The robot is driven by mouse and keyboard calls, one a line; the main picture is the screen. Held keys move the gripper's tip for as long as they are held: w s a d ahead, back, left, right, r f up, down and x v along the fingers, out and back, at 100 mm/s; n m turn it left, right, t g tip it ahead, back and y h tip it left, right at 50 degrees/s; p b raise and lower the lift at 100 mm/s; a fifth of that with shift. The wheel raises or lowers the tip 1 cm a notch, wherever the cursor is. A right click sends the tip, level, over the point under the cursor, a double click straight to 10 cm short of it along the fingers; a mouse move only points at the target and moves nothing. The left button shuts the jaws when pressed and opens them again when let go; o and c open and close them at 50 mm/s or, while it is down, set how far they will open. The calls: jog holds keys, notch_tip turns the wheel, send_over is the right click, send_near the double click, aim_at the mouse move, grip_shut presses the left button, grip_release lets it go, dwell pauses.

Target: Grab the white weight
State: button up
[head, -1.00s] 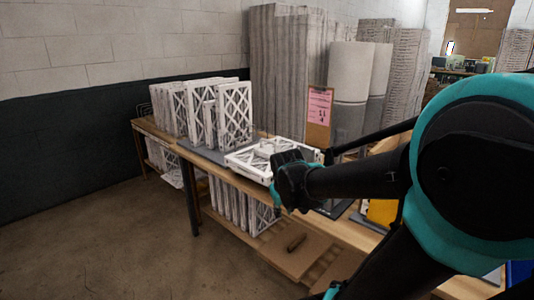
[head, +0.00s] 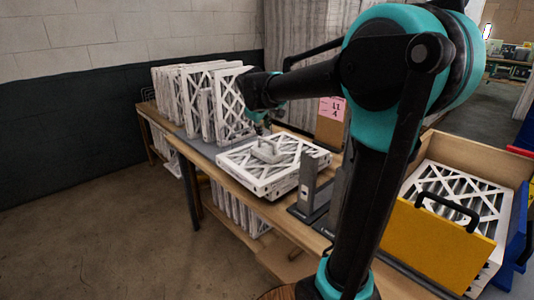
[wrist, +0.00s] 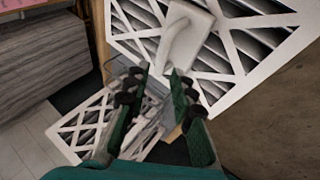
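The white weight (head: 268,151) has a raised handle and sits on top of the white boxed filter (head: 290,180), which lies flat on the table. In the wrist view the weight (wrist: 184,36) shows at the top centre, beyond the fingertips, on the lattice face of the filter (wrist: 240,45). My gripper (wrist: 158,78) is open, with a gap between its two dark green fingers and nothing in it. In the head view my gripper (head: 259,120) is above and slightly behind the weight, apart from it, and partly hidden by my arm.
Upright filters (head: 205,100) stand in a row at the table's left. A grey metal upright holder (head: 312,182) stands close right of the flat filter. A yellow-fronted box (head: 440,243) with filters is at right. A pink sign (head: 332,110) stands behind.

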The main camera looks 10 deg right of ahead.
aim_at(267, 140)
jog(key=x, duration=0.9)
jog(key=shift+s+f, duration=0.25)
jog(key=shift+f, duration=0.05)
jog(key=shift+c, duration=0.5)
grip_shut()
jog(key=shift+r, duration=0.1)
